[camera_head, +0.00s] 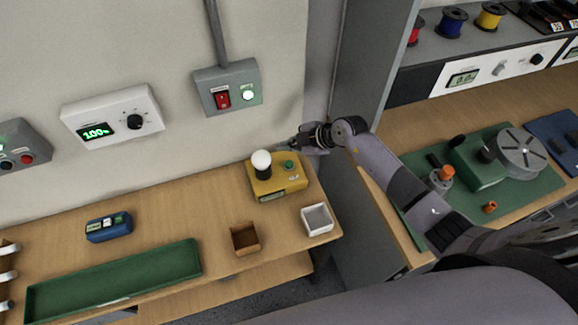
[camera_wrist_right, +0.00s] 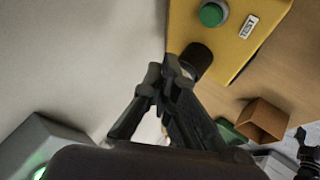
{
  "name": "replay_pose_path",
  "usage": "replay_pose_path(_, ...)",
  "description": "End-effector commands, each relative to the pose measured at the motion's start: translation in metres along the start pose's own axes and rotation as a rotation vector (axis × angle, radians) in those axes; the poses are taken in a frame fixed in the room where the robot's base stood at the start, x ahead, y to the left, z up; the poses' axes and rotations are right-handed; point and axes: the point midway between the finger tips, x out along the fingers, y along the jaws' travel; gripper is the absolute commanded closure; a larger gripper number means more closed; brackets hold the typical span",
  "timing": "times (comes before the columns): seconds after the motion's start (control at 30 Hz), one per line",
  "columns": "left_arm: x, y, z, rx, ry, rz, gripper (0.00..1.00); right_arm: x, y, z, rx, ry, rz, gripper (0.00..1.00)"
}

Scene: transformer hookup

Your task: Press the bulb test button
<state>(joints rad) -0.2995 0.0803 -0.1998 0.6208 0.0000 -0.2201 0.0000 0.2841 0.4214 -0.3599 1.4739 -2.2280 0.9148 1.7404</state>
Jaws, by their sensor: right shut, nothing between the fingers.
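The yellow bulb tester (camera_head: 265,188) stands on the wooden bench against the wall. A white round bulb (camera_head: 261,160) sits upright on its left side. The green test button (camera_head: 289,163) is on its top, right of the bulb. In the right wrist view the green button (camera_wrist_right: 212,14) is at the top edge, beside a label reading TEST (camera_wrist_right: 249,27). My right gripper (camera_head: 288,147) is shut and empty, behind and above the tester near the wall. Its fingertips (camera_wrist_right: 162,80) show apart from the button. My left gripper is not in view.
A white bin (camera_head: 317,228) and a brown bin (camera_head: 245,250) stand in front of the tester. A grey switch box (camera_head: 229,75) with a red switch is on the wall above. A grey cabinet panel (camera_head: 358,65) stands to the right. A green tray (camera_head: 110,285) lies at left.

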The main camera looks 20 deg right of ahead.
Motion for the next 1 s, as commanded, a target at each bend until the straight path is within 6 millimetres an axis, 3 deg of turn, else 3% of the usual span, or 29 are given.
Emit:
replay_pose_path(0.03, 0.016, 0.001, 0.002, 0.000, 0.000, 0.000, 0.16, 0.010, -0.007, 0.008, -0.001, -0.001, 0.000, 1.00)
replay_pose_path(0.27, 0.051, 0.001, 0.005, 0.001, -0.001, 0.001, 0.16, 0.029, -0.021, 0.021, -0.001, -0.001, 0.001, 1.00)
replay_pose_path(0.5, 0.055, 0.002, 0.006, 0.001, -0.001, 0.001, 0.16, 0.041, -0.029, 0.030, 0.000, 0.000, 0.001, 1.00)
replay_pose_path(1.0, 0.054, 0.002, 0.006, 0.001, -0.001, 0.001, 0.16, 0.041, -0.030, 0.030, 0.000, 0.000, 0.000, 1.00)
